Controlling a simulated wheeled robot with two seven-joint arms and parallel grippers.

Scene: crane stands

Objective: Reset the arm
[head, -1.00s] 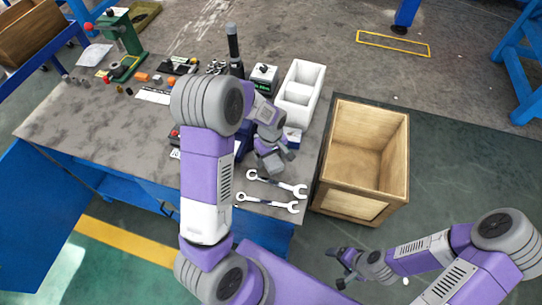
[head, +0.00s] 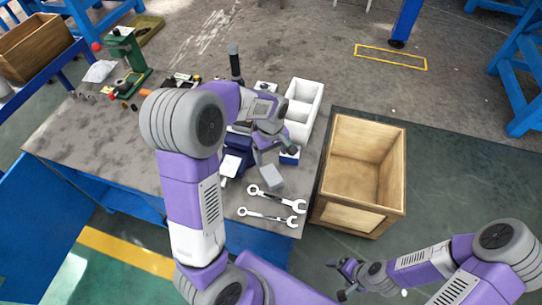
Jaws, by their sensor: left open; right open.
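My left arm reaches in from the left over the workbench (head: 95,133). My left gripper (head: 272,150) is open and above the right part of the bench. My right gripper (head: 336,279) is open and empty, low at the lower right, in front of the wooden crate (head: 334,213) and off the bench. Part of the bench is hidden behind my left arm.
Two wrenches (head: 276,200) (head: 267,216) lie near the bench's front right edge. A white divided tray (head: 311,83), a dark blue vise-like device (head: 238,147) and a green press (head: 132,54) stand on the bench. The wooden crate is empty.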

